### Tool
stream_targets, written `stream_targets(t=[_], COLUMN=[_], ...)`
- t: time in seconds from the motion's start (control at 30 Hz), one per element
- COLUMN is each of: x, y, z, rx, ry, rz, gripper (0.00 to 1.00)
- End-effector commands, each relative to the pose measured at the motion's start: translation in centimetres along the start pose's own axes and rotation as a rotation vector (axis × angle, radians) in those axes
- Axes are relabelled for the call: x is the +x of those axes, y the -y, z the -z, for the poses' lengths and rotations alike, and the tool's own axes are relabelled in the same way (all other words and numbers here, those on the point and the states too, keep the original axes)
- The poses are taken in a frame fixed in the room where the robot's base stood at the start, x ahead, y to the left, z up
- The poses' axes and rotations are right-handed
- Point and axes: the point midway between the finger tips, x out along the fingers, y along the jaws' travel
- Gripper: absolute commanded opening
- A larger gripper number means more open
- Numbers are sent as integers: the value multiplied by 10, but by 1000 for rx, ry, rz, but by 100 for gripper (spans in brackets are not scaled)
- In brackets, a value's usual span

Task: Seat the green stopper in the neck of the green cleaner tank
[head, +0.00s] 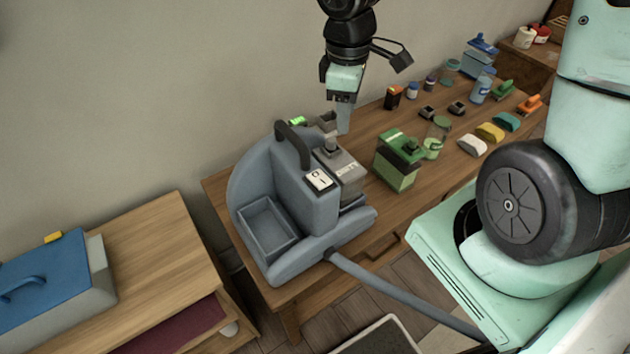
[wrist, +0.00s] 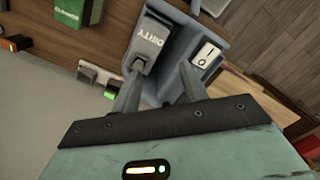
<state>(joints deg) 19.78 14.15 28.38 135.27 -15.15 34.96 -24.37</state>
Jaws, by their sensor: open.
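The green cleaner tank (head: 394,172) stands upright on the wooden table, right of the grey cleaning machine; its labelled side shows at the top left in the wrist view (wrist: 68,12). Its neck is not clear. A small bright green piece (head: 298,121) sits behind the machine near the wall, beside a grey block; it also shows in the wrist view (wrist: 110,93). I cannot tell whether it is the green stopper. My gripper (head: 343,124) is open and empty above the back of the machine; its fingers (wrist: 161,78) point towards the grey DIRTY tank (wrist: 151,42).
The grey machine (head: 262,185) with a tall handle stands at the table's left end. A clear green jar (head: 438,133), sponges (head: 489,133) and several small bottles stand to the right. A cabinet (head: 150,245) with a blue-lidded box is at left.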

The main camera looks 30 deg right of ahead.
Motion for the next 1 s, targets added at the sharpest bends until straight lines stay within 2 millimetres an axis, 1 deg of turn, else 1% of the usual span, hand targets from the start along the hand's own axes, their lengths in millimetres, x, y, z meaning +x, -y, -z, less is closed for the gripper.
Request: stream_targets(t=[0.03,0.07,0.1,0.17,0.2,0.3,0.4,0.43,0.53,0.63,0.97,1.0], x=[-9,-13,-18,-25,-30,-39,-45,-46,-49,-50,-50,-47], y=[28,43,63,93,113,156,189,196,214,221,222,222], z=[10,13,17,20,20,16,9,7,1,-2,-2,-2], rx=[-5,2,12,26,36,61,81,86,99,106,108,108], ry=[-5,-9,-15,-25,-32,-51,-66,-69,-77,-80,-79,-79], rz=[-8,-9,-9,-6,-3,10,27,32,46,52,53,53], gripper=[43,43,43,43,43,43,43,43,43,43,43,43])
